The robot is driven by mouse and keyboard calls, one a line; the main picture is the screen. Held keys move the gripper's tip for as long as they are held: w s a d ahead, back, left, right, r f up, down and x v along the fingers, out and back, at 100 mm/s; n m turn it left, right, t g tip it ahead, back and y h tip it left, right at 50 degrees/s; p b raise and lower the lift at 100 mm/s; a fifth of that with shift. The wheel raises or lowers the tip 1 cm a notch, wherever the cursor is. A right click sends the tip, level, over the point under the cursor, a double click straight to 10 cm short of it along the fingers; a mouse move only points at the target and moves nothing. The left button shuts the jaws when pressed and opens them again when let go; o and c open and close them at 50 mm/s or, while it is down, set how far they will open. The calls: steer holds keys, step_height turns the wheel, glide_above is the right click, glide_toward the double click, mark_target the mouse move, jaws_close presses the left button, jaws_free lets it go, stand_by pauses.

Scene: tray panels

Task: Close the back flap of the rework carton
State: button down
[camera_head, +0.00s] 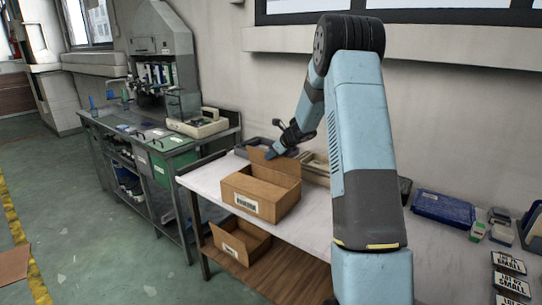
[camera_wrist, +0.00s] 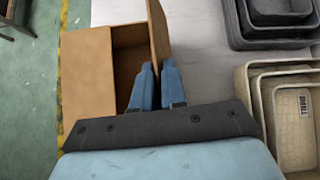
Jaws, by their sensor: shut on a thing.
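The rework carton (camera_head: 262,193) is a brown cardboard box with a white label on its front, standing on the white-topped table. Its top is partly open. In the wrist view the carton (camera_wrist: 87,75) is at the left, with its dark inside showing. The back flap (camera_wrist: 158,32) stands raised along the carton's right side in that view. My gripper (camera_wrist: 157,88) has its two blue fingers close together at the near end of this flap, shut on it. In the head view my gripper (camera_head: 272,153) is at the carton's back edge; the fingertips are small there.
Another open carton (camera_head: 240,242) sits on the shelf below. Nested dark trays (camera_wrist: 268,18) and beige trays (camera_wrist: 290,110) stand beside the carton. A blue tray (camera_head: 443,208) is farther right on the table. Bare white tabletop (camera_wrist: 205,65) lies between carton and trays.

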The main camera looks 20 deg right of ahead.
steer(key=shift+s+a+f, duration=0.1)
steer(key=shift+s+f, duration=0.1)
steer(key=shift+f, duration=0.25)
steer(key=c, duration=1.4)
jaws_free()
steer(key=shift+w, duration=0.15)
steer(key=shift+o, duration=0.4)
steer(key=shift+r, duration=0.25)
steer(key=v, duration=1.3)
steer(key=shift+r, duration=0.15)
